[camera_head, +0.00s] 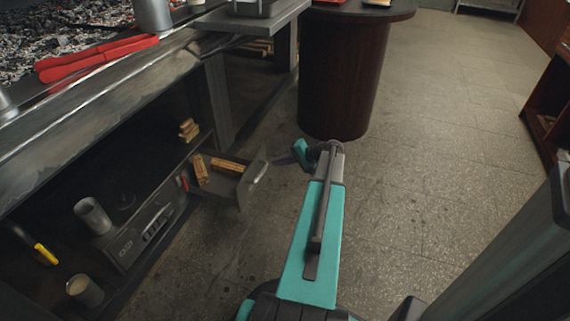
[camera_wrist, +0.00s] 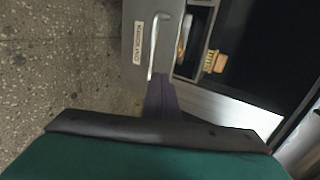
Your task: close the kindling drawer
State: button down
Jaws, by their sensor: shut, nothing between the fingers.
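The kindling drawer (camera_head: 238,190) stands pulled out from the cabinet under the grill, with wood sticks (camera_head: 228,166) inside. Its grey front and label (camera_wrist: 138,42) show in the wrist view, with the silver handle (camera_wrist: 153,45); the handle also shows in the head view (camera_head: 259,173). My gripper (camera_head: 274,161) is shut and empty, just outside the drawer front near one end of the handle. In the wrist view its purple fingers (camera_wrist: 160,82) reach the handle's lower end; I cannot tell whether they touch.
A dark round pedestal (camera_head: 338,75) stands beyond my arm. Red tongs (camera_head: 95,58) lie on the grill edge. The tiled floor (camera_head: 440,140) at right is clear.

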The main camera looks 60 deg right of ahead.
jog(key=b, duration=0.2)
send_near(256, 161)
jog(key=w+a+f, duration=0.1)
jog(key=w+f, duration=0.2)
jog(key=shift+w+a+r+b, duration=0.1)
jog(key=shift+w+a+b, duration=0.1)
jog(key=shift+w, duration=0.2)
jog(key=shift+w+a+b, duration=0.15)
jog(key=shift+w+b, duration=0.05)
jog(key=shift+w, duration=0.25)
